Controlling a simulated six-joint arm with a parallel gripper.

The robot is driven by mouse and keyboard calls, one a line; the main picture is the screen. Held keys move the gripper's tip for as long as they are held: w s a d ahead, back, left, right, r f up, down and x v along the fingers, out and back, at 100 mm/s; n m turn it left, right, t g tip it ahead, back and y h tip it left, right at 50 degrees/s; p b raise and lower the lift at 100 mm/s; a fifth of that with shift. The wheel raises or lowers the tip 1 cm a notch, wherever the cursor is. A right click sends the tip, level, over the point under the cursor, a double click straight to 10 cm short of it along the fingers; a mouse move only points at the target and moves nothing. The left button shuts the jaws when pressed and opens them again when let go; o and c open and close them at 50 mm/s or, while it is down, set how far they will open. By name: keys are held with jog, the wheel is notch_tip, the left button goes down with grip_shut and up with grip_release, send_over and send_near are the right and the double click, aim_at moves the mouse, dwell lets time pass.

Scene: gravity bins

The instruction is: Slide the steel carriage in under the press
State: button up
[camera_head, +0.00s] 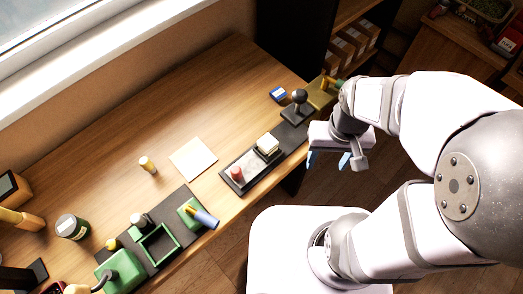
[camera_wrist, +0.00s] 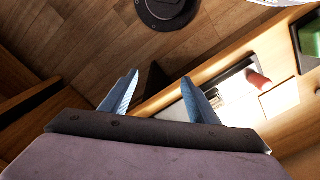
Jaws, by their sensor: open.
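A shallow dark-rimmed tray with a light grey metallic inside (camera_head: 248,170) lies along the table's front edge; it may be the steel carriage. A red peg (camera_head: 237,174) stands at its left end, and a pale block (camera_head: 267,143) sits at its right. The red peg also shows in the wrist view (camera_wrist: 258,81). A dark post with a round ball top (camera_head: 298,98) stands further right; I cannot tell whether it belongs to the press. My gripper (camera_head: 328,162) is open and empty, off the table's front edge, right of the tray. Its blue fingers show in the wrist view (camera_wrist: 158,92).
A dark mat with a green frame (camera_head: 158,244), a green box (camera_head: 121,271) and a green block with a blue cylinder (camera_head: 205,217) lies left. A pale square sheet (camera_head: 194,159), a yellow-banded cylinder (camera_head: 147,165) and a blue box (camera_head: 278,94) lie behind. The table's back middle is clear.

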jog(key=c, duration=0.3)
jog(key=g+p, duration=0.2)
jog(key=g, duration=0.3)
send_over(236, 169)
jog(key=w, duration=0.3)
jog(key=shift+t, duration=0.3)
jog(key=shift+p+x, duration=0.9)
jog(key=shift+x, duration=3.1)
jog(key=shift+s, duration=0.1)
jog(key=shift+c, duration=0.3)
